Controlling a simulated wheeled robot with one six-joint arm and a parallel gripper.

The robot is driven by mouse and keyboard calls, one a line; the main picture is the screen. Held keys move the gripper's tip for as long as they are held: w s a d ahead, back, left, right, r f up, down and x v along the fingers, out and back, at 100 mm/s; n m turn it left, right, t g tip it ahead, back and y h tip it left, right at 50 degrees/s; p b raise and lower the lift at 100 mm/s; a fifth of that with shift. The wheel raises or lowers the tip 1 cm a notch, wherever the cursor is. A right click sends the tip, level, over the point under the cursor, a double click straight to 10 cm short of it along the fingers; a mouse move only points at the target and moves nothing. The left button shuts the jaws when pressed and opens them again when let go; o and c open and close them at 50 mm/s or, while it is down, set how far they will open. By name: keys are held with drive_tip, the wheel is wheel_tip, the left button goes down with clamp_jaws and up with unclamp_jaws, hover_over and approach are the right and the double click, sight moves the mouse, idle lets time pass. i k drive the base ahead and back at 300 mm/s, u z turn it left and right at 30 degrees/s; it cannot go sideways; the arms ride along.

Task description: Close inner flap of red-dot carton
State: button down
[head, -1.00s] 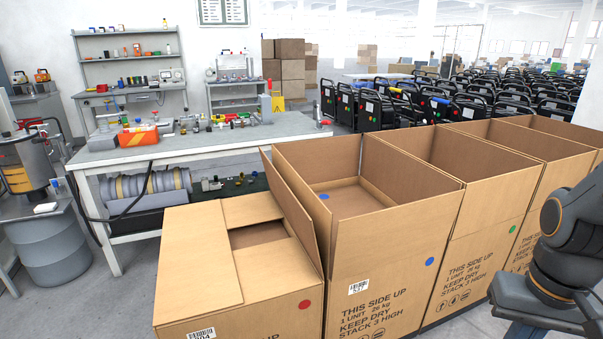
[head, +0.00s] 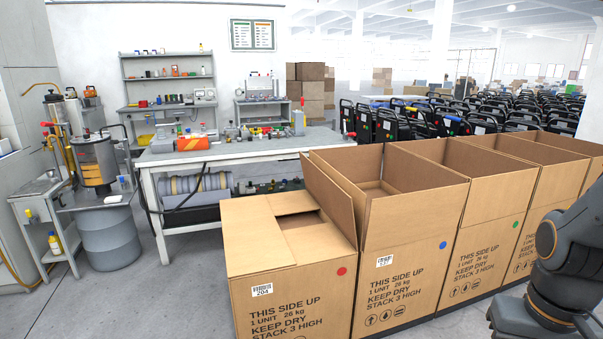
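The red-dot carton (head: 290,305) stands at the left end of the carton row, with its red dot (head: 342,271) on the front face. Its left flap (head: 248,238) lies folded flat across the top. Narrower flaps at the back and front also lie inward. A dark gap (head: 298,226) stays open between them. Its right flap (head: 328,196) stands up and leans against the neighbouring blue-dot carton. Which flap counts as the inner one I cannot tell. My gripper is out of view; only links of my arm show at the right edge.
The blue-dot carton (head: 405,265) stands close to the right with its flaps up, then the green-dot carton (head: 487,240) and more open cartons. A workbench (head: 240,150) with tools is behind. A grey drum (head: 108,235) stands at the left. Floor (head: 170,295) is clear left of the cartons.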

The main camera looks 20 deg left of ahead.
sight(335, 202)
drive_tip(key=u, duration=0.85)
drive_tip(key=i, duration=1)
drive_tip(key=k, duration=0.5)
drive_tip(key=z, duration=0.65)
drive_tip(key=i, duration=0.9)
drive_tip(key=u, duration=0.6)
drive_tip(key=i, duration=0.8)
drive_tip(key=u, duration=0.25)
drive_tip(key=k, duration=0.1)
drive_tip(key=u, duration=0.05)
